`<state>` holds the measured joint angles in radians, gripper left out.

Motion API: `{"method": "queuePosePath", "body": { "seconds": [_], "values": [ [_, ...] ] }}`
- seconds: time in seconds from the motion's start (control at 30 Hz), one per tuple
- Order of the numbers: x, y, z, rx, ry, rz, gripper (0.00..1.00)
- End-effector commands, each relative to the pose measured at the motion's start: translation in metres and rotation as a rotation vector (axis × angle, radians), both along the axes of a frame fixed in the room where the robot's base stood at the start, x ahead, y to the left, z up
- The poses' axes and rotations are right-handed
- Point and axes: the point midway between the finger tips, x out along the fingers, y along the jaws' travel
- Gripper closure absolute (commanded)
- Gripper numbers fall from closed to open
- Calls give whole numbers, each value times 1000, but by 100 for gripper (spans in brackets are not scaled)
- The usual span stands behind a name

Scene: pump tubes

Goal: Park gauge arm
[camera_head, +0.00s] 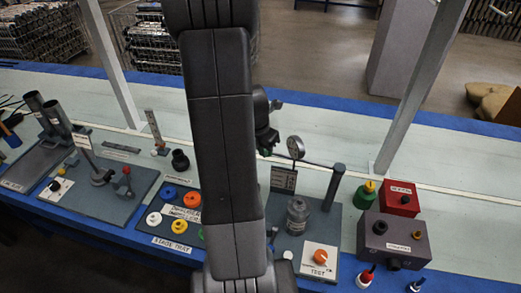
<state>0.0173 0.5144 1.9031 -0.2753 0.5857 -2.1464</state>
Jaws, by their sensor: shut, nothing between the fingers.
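A round gauge (296,147) with a pale face stands on a thin gauge arm (318,163). The arm runs level from near my wrist to a dark upright post (333,188) at the right of the test station. My gripper (266,148) shows only in part, a dark end beside my large arm link, left of the gauge. It looks shut and empty. I cannot tell whether it touches the gauge arm's left end. A grey canister (298,215) stands below the gauge.
An orange knob on a white TEST box (319,260) is in front. Red (399,198) and grey (394,240) boxes and a green-yellow bottle (366,194) stand right. Coloured discs (180,226) lie left. White frame posts (420,90) rise behind; the pale bench behind is mostly clear.

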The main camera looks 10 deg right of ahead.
Motion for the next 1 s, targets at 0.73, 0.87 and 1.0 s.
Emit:
{"method": "queuePosePath", "body": {
  "seconds": [0.73,0.87,1.0],
  "values": [
    [76,-46,2,-1,1,-368,100],
    [88,-58,1,0,0,-441,100],
    [93,-63,0,-1,1,-470,100]
  ]
}}
